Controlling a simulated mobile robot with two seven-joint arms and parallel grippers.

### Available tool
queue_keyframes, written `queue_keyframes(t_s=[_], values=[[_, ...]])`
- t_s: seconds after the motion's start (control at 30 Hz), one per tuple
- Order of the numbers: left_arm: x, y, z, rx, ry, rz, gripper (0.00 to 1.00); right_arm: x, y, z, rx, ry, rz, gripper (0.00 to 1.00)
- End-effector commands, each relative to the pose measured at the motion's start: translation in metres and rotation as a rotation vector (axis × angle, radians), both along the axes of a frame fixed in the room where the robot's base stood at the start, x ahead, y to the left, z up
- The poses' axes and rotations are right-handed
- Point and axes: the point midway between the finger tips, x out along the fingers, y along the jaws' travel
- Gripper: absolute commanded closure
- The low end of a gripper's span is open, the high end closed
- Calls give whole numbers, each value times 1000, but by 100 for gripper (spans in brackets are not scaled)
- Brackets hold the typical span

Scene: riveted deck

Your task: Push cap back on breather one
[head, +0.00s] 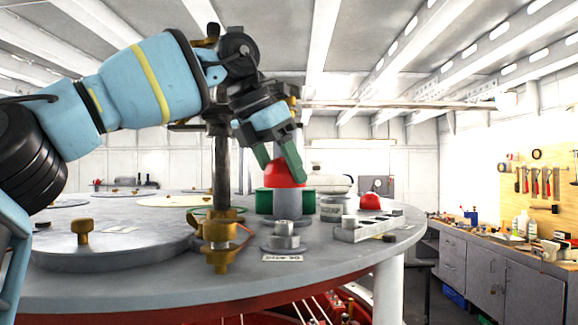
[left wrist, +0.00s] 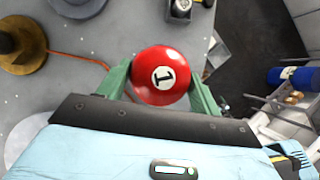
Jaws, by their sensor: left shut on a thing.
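The red domed cap marked 1 (left wrist: 160,72) sits between the green fingers of my left gripper (left wrist: 160,90) in the left wrist view. In the head view my left gripper (head: 280,160) reaches down from above onto the red cap (head: 283,178), one green finger lying across its front. Directly below the cap stands a grey upright pipe (head: 288,205) on the round deck plate. The gripper hides part of the cap, and I cannot tell whether the cap touches the pipe or is fully seated. My right gripper is not in view.
A second red cap (head: 370,201) stands to the right. A dark post with a brass base (head: 220,230) rises close on the left. A grey block with fittings (head: 367,229) lies right. A workbench (head: 500,265) stands beyond.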

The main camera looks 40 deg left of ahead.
Motion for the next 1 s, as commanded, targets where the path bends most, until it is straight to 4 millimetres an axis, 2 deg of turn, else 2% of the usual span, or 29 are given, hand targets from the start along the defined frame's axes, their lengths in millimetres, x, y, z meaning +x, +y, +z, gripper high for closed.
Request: queue_keyframes(t_s=[0.37, 0.8, 1.0], values=[[1, 4, -3, -1, 2, -4, 57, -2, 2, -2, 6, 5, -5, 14], [2, 3, -37, -1, 5, -5, 57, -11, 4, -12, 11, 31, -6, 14], [2, 3, -46, -1, 2, -4, 57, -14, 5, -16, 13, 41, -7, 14]])
